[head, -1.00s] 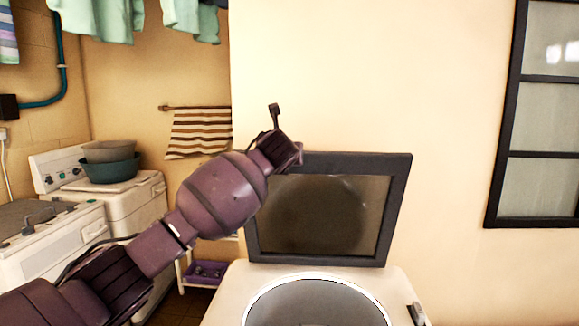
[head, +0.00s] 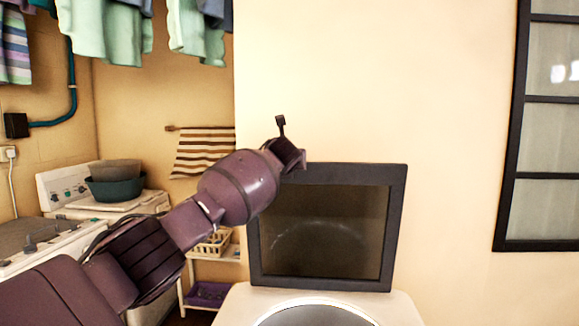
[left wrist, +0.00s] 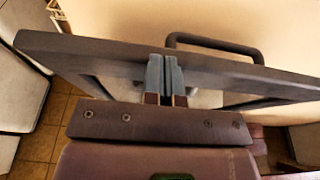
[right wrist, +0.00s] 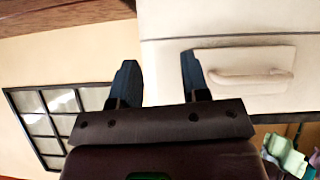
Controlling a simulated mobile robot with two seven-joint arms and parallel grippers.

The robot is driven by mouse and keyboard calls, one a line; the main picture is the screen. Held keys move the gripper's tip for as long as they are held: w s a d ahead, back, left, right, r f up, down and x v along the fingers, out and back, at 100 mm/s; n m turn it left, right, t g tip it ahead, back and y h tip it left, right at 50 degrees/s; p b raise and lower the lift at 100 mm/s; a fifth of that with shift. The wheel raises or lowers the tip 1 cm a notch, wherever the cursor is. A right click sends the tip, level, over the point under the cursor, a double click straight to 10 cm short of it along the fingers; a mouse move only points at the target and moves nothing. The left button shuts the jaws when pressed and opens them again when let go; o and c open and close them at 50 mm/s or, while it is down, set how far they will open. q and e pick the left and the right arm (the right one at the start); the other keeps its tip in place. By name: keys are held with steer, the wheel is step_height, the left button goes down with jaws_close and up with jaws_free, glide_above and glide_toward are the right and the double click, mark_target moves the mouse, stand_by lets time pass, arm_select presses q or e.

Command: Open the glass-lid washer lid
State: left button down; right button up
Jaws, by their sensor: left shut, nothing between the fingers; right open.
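The glass-lid washer's lid (head: 398,215) stands up, nearly upright, behind the round drum opening of the white washer (head: 402,308) in the head view. It has a dark frame around a dark glass pane. In the left wrist view the lid's frame (left wrist: 95,55) crosses the picture. My left gripper (left wrist: 165,75) is shut and empty, its fingertips against or very near the frame; contact is hard to tell. In the head view that gripper's tips are hidden at the lid's upper left corner. My right gripper (right wrist: 157,80) is open and empty, before a white front with a handle (right wrist: 250,80).
A wall stands close behind the lid. At the left are other white machines, one with basins (head: 115,183) on top, and a small shelf with a basket (head: 212,243). Clothes (head: 105,35) hang above. A dark-framed window (head: 550,130) is at the right.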

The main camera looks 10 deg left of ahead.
arm_select(q)
steer(key=shift+w+r, duration=0.25)
steer(key=shift+w, duration=0.95)
steer(key=shift+s, duration=0.1)
